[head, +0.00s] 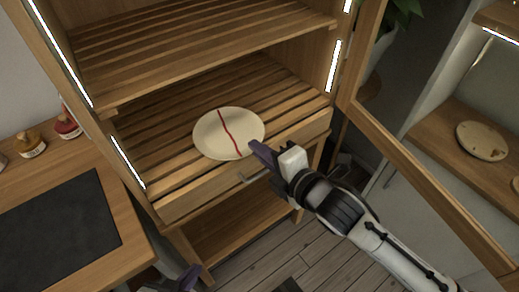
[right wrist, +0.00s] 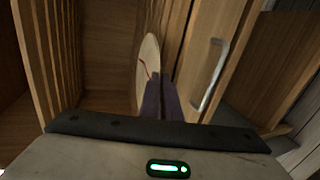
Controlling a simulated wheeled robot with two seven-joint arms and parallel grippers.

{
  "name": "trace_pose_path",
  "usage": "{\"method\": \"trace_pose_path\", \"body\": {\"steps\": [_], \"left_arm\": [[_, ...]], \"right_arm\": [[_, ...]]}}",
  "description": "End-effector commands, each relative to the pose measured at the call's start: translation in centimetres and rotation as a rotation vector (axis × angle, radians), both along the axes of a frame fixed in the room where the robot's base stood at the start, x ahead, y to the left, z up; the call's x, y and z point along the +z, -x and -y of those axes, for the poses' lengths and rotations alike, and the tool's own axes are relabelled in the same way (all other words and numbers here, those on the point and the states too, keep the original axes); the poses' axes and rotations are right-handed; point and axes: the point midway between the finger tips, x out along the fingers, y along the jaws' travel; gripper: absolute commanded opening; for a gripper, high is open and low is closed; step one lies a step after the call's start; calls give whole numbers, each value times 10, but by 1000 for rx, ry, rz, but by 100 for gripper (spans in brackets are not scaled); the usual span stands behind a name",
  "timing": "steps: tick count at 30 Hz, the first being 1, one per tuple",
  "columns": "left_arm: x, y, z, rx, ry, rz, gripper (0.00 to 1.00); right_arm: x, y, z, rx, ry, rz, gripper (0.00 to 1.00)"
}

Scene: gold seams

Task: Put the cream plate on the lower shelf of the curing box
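The cream plate (head: 215,140), round with a red seam across it, is level at the front of the curing box's slatted lower shelf (head: 150,140). My right gripper (head: 262,153) is at its front right rim, with the fingers close together on the rim. The right wrist view shows the plate (right wrist: 148,65) nearly edge-on at the fingertips (right wrist: 160,92). Whether its underside touches the slats is unclear. My left gripper (head: 187,279) shows only partly at the bottom edge, away from the plate; its opening is not clear.
The upper shelf (head: 190,45) is empty above. The box's door (head: 430,185) stands open at right. A drawer front with a handle (head: 255,175) lies under the lower shelf. A table with a dark mat (head: 60,230) and small bottles (head: 32,145) is at left. Another plate (head: 482,141) sits at far right.

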Motion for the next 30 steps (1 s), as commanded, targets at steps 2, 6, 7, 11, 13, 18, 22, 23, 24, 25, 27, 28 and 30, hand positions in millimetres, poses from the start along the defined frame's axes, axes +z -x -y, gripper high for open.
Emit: {"method": "trace_pose_path", "body": {"steps": [2, 6, 7, 11, 13, 18, 22, 23, 24, 25, 27, 28, 30], "left_arm": [[0, 0, 0, 0, 0, 0, 0], [0, 0, 0, 0, 0, 0, 0], [0, 0, 0, 0, 0, 0, 0], [0, 0, 0, 0, 0, 0, 0], [0, 0, 0, 0, 0, 0, 0], [0, 0, 0, 0, 0, -1, 0], [0, 0, 0, 0, 0, -1, 0], [1, 0, 0, 0, 0, -1, 0], [0, 1, 0, 0, 0, -1, 0], [0, 1, 0, 0, 0, -1, 0], [1, 1, 0, 0, 0, -1, 0], [1, 1, 0, 0, 0, -1, 0], [1, 1, 0, 0, 0, -1, 0]], "right_arm": [[3, -1, -1, 0, -4, 5, 0], [3, -1, 0, 0, -4, 5, 0], [2, -1, 0, 0, -4, 5, 0], [-1, 0, 0, 0, 0, 2, 14], [-1, 0, 0, 0, -1, 2, 22], [-1, 0, 0, 0, -1, 1, 22], [1, 0, 0, 0, -1, 2, 22], [3, 0, 0, 0, -1, 2, 22], [2, 2, 3, -1, 1, 1, 22], [3, 5, 5, -1, 1, 1, 22], [6, 13, 10, 1, 1, 2, 22], [8, 18, 13, 1, 2, 1, 22], [12, 30, 21, 1, 2, 0, 22]]}}
